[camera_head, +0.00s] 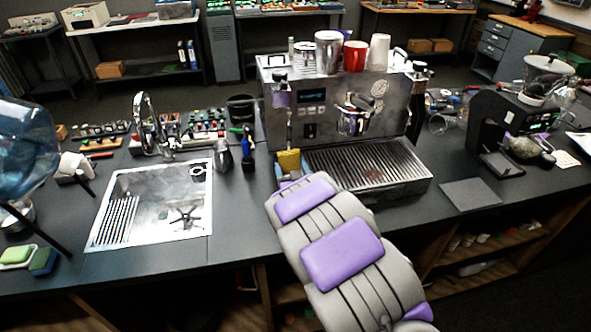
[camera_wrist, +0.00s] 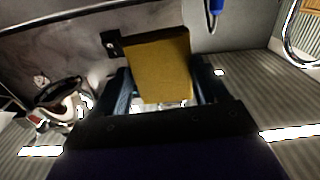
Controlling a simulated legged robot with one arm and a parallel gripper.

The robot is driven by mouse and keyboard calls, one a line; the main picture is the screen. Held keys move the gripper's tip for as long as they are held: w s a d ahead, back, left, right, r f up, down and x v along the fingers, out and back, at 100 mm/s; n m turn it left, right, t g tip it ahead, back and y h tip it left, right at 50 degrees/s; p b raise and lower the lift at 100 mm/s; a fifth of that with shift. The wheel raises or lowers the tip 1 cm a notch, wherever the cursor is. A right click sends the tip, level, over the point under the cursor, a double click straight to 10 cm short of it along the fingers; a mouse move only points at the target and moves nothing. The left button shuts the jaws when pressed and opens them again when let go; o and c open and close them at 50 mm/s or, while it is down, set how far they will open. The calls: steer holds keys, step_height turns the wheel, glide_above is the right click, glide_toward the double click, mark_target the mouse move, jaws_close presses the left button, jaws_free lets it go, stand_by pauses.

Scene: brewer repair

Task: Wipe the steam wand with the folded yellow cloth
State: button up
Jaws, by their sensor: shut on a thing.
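The folded yellow cloth (camera_head: 289,162) is in my gripper at the left front of the espresso machine (camera_head: 335,105). In the wrist view the cloth (camera_wrist: 158,68) stands up between the two fingers of my gripper (camera_wrist: 165,88), which is shut on it. In the head view my arm hides most of the gripper. A thin upright part that looks like the steam wand (camera_head: 289,132) hangs at the machine's left front, just above the cloth. I cannot tell whether the cloth touches it.
The ribbed drip tray (camera_head: 365,165) lies right of the cloth. A sink (camera_head: 155,205) with a faucet (camera_head: 148,120) is to the left, with a pitcher (camera_head: 223,153) beside it. Cups (camera_head: 355,56) stand on the machine. A grinder (camera_head: 510,125) stands at the right.

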steer(key=shift+s, duration=0.1)
steer(key=v, duration=0.6)
stand_by(0.6)
